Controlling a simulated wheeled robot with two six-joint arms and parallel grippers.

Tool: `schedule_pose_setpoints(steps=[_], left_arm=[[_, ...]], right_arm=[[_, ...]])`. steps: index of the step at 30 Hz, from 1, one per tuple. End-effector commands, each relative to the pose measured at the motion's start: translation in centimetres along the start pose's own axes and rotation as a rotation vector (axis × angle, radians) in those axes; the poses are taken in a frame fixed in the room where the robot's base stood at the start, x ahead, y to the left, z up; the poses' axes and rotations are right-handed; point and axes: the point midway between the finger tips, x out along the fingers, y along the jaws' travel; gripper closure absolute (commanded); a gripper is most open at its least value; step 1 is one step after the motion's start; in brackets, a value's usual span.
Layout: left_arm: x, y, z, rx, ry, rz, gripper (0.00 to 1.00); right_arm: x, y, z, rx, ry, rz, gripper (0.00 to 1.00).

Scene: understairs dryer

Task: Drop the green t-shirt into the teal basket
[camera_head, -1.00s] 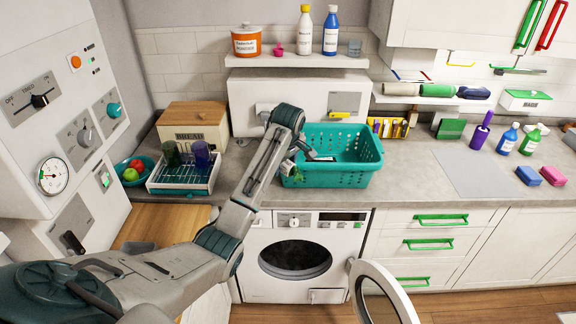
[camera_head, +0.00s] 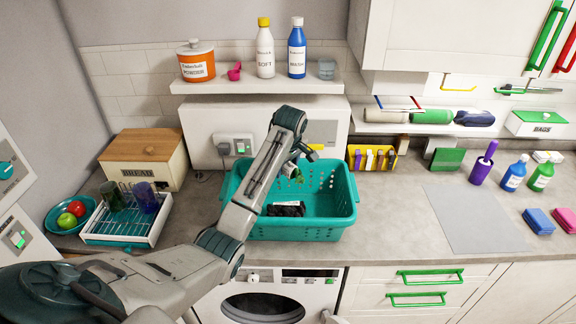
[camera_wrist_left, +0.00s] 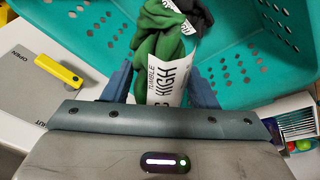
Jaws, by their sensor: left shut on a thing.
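The green t-shirt (camera_wrist_left: 165,30) is bunched in my left gripper (camera_wrist_left: 162,88), with a white printed "TUMBLE HIGH" label hanging from it. In the head view, a small part of the green t-shirt (camera_head: 298,178) shows below my left gripper (camera_head: 303,158), over the inside of the teal basket (camera_head: 300,229). The gripper's fingers are partly hidden there by the wrist. The basket is on the counter and also shows in the left wrist view (camera_wrist_left: 235,60). A dark cloth (camera_head: 286,210) lies inside it. My right gripper is not in view.
A wall socket (camera_head: 236,146) and a shelf with bottles (camera_head: 262,86) are behind the basket. A dish rack (camera_head: 125,228) stands left on the counter, and a yellow caddy (camera_head: 372,157) stands right. A grey mat (camera_head: 475,215) lies bare farther right.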

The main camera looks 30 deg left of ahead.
Motion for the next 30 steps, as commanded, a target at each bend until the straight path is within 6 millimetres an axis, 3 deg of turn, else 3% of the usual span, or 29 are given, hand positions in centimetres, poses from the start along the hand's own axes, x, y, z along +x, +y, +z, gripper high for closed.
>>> schedule_pose_setpoints(steps=[15,27,28,30], left_arm=[[5.0,-0.8,1.3,0.0,-0.001,-0.003,0.72],[5.6,-0.8,1.4,0.0,0.0,0.0,0.72],[5.6,-0.8,1.4,0.0,0.0,0.0,0.46],[5.6,-0.8,1.4,0.0,0.0,0.0,0.32]], right_arm=[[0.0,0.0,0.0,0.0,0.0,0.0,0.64],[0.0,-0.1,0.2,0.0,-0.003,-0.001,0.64],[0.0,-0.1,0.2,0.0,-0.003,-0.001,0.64],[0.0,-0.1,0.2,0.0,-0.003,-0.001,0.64]])
